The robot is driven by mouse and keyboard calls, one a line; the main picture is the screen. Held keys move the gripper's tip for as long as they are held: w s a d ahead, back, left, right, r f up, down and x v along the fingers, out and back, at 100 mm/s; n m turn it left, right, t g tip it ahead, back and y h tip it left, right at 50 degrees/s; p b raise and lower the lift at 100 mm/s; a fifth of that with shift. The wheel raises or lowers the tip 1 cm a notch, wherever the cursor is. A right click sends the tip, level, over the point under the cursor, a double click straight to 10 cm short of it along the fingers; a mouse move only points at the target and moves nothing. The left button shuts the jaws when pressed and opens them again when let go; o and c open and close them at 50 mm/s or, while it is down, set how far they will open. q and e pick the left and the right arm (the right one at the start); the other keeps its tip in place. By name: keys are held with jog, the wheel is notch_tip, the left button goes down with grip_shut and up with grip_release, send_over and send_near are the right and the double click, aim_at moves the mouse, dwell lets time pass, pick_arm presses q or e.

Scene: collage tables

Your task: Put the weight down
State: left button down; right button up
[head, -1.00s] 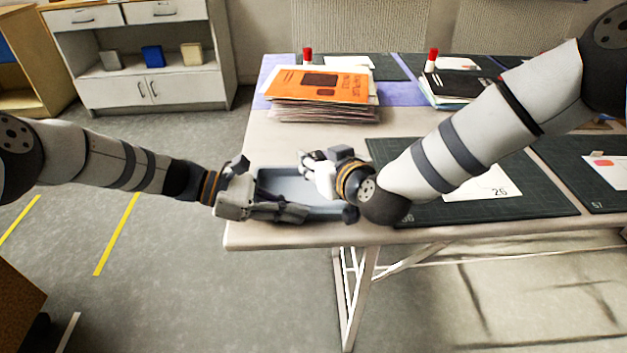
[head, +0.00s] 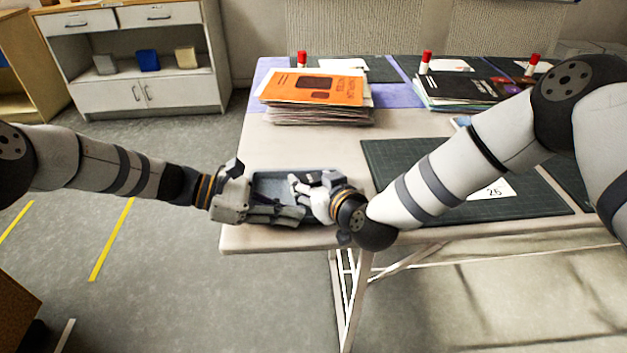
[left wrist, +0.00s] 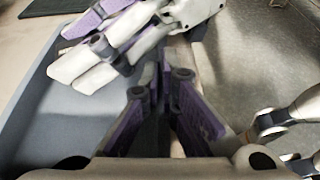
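No separate weight can be made out in either view. A grey tray (head: 318,173) sits at the table's left end; its blue-grey wall shows in the left wrist view (left wrist: 32,100). My left gripper (head: 300,213) lies low along the tray's front side, fingers pointing right. In the left wrist view its purple-padded fingers (left wrist: 161,85) are close together at the tips; whether anything is between them is unclear. My right gripper (head: 294,184) reaches over the tray from the right, fingers pointing left, and also shows in the left wrist view (left wrist: 75,70). Whether it holds something is hidden.
Dark green mats (head: 400,165) lie to the right on the table (head: 310,145). A stack of folders with an orange top (head: 315,87) and a dark stack (head: 455,92) stand at the back. Bare table lies behind the tray. The table's left and front edges are close.

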jog(key=shift+r, duration=0.1)
jog(key=shift+r, duration=0.5)
jog(key=v, duration=1.2)
pick_arm(q)
jog(key=c, duration=1.7)
grip_release()
